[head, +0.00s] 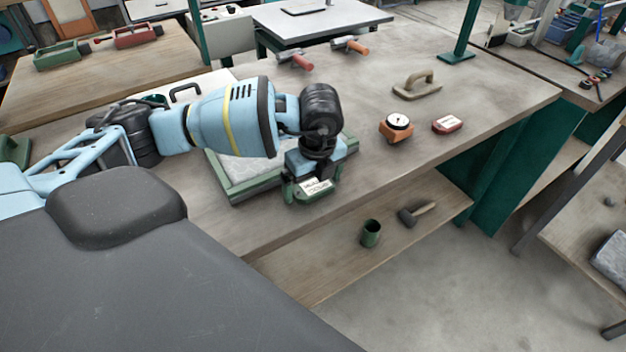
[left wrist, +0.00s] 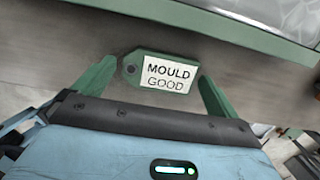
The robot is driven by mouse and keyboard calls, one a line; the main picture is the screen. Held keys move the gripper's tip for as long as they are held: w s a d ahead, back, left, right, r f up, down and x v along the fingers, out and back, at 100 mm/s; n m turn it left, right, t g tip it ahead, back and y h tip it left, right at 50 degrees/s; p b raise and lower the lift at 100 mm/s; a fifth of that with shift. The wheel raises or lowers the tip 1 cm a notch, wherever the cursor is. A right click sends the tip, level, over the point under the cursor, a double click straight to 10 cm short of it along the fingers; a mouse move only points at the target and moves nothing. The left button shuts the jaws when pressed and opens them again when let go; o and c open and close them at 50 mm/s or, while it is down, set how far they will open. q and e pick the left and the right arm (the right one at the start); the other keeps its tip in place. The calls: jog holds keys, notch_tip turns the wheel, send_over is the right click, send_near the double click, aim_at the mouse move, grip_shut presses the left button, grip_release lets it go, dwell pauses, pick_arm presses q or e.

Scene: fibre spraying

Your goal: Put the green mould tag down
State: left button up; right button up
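The green mould tag (head: 316,188) has a white label reading "MOULD GOOD", which shows clearly in the left wrist view (left wrist: 168,76). My left gripper (head: 313,187) points down over the front part of the workbench (head: 380,165). My right gripper is not in view.
A green-framed mould (head: 240,188) lies just behind my left gripper, partly hidden by my arm. An orange dial gauge (head: 397,128), a red tag (head: 447,124) and a wooden float (head: 418,87) lie to the right.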

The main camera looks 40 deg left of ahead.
aim_at(316, 192)
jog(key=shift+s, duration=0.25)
pick_arm(q)
jog(key=shift+r, duration=0.3)
notch_tip(316, 192, up, 12)
jog(key=d, duration=0.1)
jog(key=shift+s+d+f+p, duration=0.15)
jog(key=shift+s+d+p, duration=0.05)
jog(key=shift+s+p, duration=0.15)
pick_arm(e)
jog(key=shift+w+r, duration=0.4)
pick_arm(q)
jog(key=shift+f, duration=0.1)
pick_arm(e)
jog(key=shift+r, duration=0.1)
